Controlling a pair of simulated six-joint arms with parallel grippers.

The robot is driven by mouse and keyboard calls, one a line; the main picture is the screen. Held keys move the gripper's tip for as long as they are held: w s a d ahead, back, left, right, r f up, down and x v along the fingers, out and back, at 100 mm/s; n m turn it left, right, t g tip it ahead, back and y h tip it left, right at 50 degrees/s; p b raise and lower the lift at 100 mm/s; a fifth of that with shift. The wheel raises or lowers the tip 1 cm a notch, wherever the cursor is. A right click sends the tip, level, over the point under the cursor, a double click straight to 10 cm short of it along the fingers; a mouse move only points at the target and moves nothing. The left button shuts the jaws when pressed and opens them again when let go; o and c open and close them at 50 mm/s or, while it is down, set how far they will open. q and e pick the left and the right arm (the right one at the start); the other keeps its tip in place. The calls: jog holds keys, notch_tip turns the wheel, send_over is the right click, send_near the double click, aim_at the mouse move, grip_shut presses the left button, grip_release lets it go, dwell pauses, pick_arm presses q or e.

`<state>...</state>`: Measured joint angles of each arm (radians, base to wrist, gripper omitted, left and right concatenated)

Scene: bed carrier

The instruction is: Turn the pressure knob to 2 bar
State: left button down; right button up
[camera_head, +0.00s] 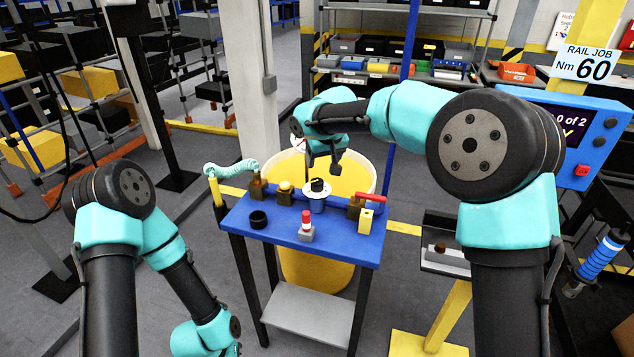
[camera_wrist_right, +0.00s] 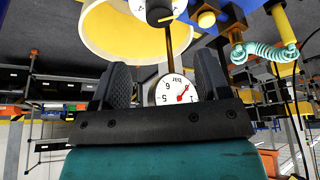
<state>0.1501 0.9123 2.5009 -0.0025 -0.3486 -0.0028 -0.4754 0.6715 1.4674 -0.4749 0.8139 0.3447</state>
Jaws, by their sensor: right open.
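The pressure knob (camera_head: 317,186), a black grip on a white round dial, stands at the back of the blue table (camera_head: 270,228). It also shows at the top edge of the right wrist view (camera_wrist_right: 159,10), partly cut off. My right gripper (camera_head: 323,157) is open and empty, above and behind the knob. In the right wrist view its fingers (camera_wrist_right: 163,82) stand apart, with the round white gauge (camera_wrist_right: 173,92) seen between them. The gauge has a red needle pointing near its low numbers; the exact reading is unclear. My left arm hangs at the left, its gripper out of frame.
A yellow bin (camera_head: 350,176) stands behind.

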aim_at(317, 181)
jog(key=x, duration=1.2)
jog(key=shift+f, duration=0.15)
jog(key=shift+c, duration=0.4)
jog(key=c, duration=0.8)
jog(key=shift+c, duration=0.2)
